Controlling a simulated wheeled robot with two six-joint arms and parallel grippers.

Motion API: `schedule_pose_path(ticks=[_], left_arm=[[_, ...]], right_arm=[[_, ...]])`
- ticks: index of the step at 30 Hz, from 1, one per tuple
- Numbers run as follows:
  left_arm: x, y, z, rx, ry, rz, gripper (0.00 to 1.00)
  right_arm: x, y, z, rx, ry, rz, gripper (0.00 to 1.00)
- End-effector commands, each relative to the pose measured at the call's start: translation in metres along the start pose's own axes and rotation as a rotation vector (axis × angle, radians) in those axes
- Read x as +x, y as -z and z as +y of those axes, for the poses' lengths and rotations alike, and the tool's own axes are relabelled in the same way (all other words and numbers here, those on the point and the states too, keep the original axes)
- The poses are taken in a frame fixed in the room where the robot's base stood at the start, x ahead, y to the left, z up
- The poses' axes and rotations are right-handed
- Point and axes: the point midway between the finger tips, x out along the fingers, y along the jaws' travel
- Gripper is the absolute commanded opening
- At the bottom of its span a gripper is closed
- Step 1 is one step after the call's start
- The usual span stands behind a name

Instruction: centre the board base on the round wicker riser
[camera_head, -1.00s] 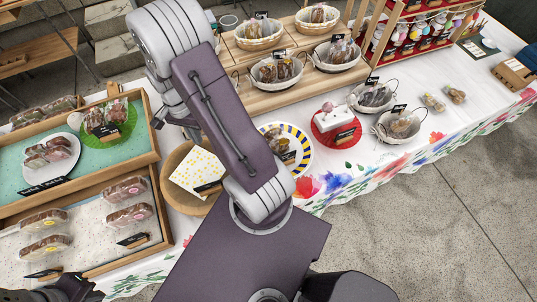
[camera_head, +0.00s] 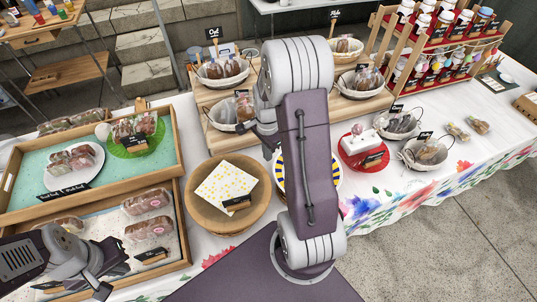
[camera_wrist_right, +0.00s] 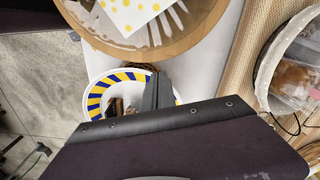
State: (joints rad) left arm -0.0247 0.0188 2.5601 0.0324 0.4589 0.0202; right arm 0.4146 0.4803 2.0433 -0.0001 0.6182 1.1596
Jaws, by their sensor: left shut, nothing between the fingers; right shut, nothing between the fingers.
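The round wooden board base (camera_head: 260,213) carries a yellow-dotted white napkin (camera_head: 225,188) and a small black label. In the right wrist view the board base (camera_wrist_right: 205,28) fills the top. A strip of brown wicker riser (camera_wrist_right: 140,67) shows under its edge; the rest is hidden, so I cannot tell how well they are centred. My right gripper (camera_wrist_right: 158,92) is shut and empty, over the blue-and-yellow striped plate beside the board. My left gripper (camera_head: 108,282) is shut and empty, low over the front-left tray.
The striped plate (camera_head: 338,178) is partly behind my right arm. Wooden trays of wrapped loaves (camera_head: 182,228) stand left of the board. A wooden stand with baskets (camera_head: 215,140) is behind. A red plate (camera_head: 352,160) and baskets (camera_head: 425,152) stand to the right.

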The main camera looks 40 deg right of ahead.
Motion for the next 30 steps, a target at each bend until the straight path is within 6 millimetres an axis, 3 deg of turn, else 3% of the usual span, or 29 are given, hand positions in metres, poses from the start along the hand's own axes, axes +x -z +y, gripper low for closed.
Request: schedule_pose_path(ticks=[6,12,24,30], left_arm=[[0.004,0.0,0.0,0.0,0.0,0.0,0.0],[0.005,0.0,0.0,0.0,0.0,0.0,0.0],[0.005,0.0,0.0,0.0,0.0,0.0,0.0],[-0.001,0.0,0.0,0.0,0.0,0.0,0.0]], right_arm=[[0.044,-0.001,0.001,0.0,-0.004,-0.002,0.0],[0.065,0.0,0.0,-0.001,-0.001,0.0,0.0],[0.068,-0.001,0.0,-0.001,0.0,0.0,0.0],[0.067,-0.021,0.0,-0.004,-0.002,-0.001,0.0]])
